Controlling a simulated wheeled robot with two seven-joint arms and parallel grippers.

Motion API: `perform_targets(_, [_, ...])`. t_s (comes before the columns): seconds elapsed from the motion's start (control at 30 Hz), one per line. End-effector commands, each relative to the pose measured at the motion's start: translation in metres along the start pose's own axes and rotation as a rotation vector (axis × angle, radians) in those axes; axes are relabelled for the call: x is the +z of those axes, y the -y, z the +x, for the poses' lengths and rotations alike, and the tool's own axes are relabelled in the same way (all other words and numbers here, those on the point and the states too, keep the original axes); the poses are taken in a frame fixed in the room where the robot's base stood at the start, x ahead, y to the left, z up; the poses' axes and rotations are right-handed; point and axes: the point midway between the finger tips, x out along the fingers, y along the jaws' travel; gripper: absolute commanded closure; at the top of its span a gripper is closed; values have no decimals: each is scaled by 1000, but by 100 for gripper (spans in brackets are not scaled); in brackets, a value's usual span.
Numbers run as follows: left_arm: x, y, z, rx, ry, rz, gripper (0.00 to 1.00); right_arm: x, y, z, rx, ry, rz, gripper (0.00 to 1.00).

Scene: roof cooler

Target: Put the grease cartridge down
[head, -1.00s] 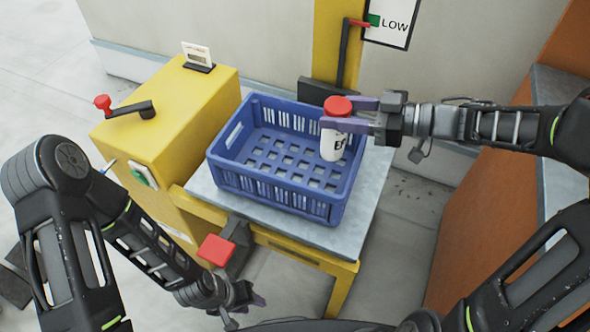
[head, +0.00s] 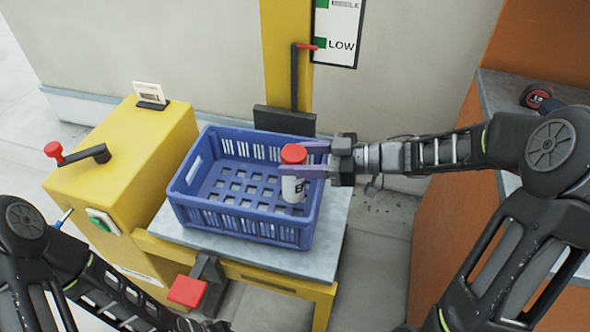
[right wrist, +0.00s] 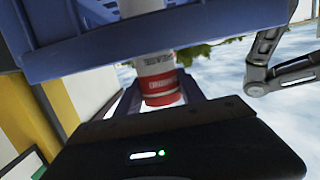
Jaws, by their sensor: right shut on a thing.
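The grease cartridge (head: 293,187) is a white cylinder with a red cap and dark lettering. My right gripper (head: 316,160) is shut on its upper part, reaching in from the right over the crate's rim. The cartridge is upright inside the blue crate (head: 240,225), near the right wall. I cannot tell whether its bottom touches the crate floor. In the right wrist view the cartridge (right wrist: 160,82) shows its red and white side between the fingers, with the blue crate wall in front. Only a sliver of my left gripper shows at the bottom edge; its fingers are hidden.
The crate stands on a grey-topped yellow stand (head: 318,262). A yellow box (head: 140,150) with a red-knobbed crank (head: 75,153) is on the left. A LOW level sign (head: 336,40) hangs behind. A tape measure (head: 536,96) lies on the orange cabinet (head: 440,215) at right.

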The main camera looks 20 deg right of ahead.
Motion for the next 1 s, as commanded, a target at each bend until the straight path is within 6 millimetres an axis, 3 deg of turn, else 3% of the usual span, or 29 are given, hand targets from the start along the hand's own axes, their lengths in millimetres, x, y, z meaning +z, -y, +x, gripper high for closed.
perform_targets(0.23, [0,3,8,0,0,0,64,32,0,7,-1,-2,3,100])
perform_targets(0.67, [0,3,8,0,0,0,64,37,0,8,-1,-2,1,100])
perform_targets(0.7, [0,3,8,0,0,0,64,38,0,8,-1,0,2,52])
perform_targets(1.0, [0,3,8,0,0,0,64,37,0,8,0,0,1,32])
